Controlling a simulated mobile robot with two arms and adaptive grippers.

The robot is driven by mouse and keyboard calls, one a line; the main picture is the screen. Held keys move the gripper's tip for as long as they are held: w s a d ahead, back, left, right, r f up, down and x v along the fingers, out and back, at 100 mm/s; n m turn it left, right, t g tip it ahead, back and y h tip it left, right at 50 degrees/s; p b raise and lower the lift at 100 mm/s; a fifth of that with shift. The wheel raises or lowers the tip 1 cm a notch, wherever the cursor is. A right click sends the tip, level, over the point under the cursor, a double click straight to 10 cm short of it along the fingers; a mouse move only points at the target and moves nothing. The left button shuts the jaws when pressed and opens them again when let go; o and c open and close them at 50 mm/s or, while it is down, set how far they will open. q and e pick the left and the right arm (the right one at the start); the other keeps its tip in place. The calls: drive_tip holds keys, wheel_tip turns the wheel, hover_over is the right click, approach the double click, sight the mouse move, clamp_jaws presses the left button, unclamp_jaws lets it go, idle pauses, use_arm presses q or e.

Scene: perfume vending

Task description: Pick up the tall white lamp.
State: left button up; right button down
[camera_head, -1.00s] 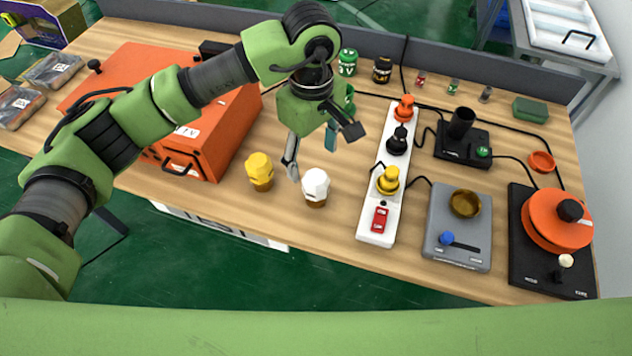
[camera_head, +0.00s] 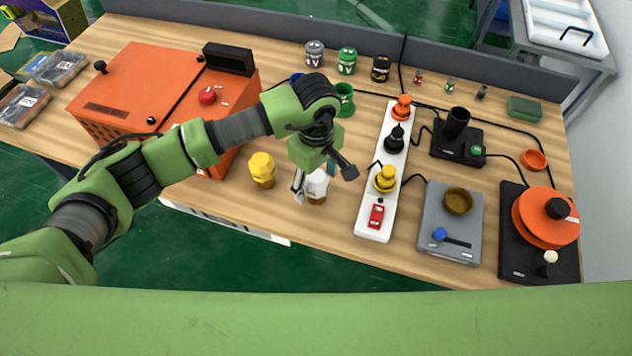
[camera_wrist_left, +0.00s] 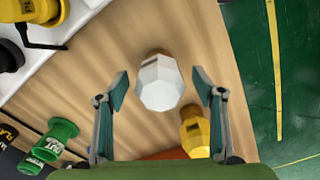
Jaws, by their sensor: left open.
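The white lamp (camera_head: 317,188), a faceted white top on a brown base, stands upright on the wooden table. My left gripper (camera_head: 314,176) is over it with its fingers apart, one on each side, and hides part of its top. In the left wrist view the white lamp (camera_wrist_left: 160,84) shows between the two open fingertips of the left gripper (camera_wrist_left: 161,82), with a gap on both sides. I cannot tell how far down the fingers reach along it. My right gripper is not in view.
A yellow lamp (camera_head: 262,170) stands close to the left of the white one. A white power strip (camera_head: 374,222) with plugs lies to its right. An orange box (camera_head: 130,88) stands at the left. The table's front edge is near; bare wood lies between.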

use_arm(q)
drive_tip(key=c, duration=1.3)
drive_tip(key=shift+r, duration=0.15)
drive_tip(key=shift+r, duration=0.2)
wheel_tip(320, 180, up, 2)
drive_tip(key=shift+w+r+b, duration=0.1)
drive_tip(key=shift+b, duration=0.45)
drive_tip(key=s+r+b, duration=0.5)
drive_tip(key=s+r, duration=0.5)
drive_tip(key=s, duration=0.4)
drive_tip(key=shift+s+d+b, duration=0.15)
drive_tip(key=shift+b, duration=0.25)
drive_tip(key=shift+r, duration=0.1)
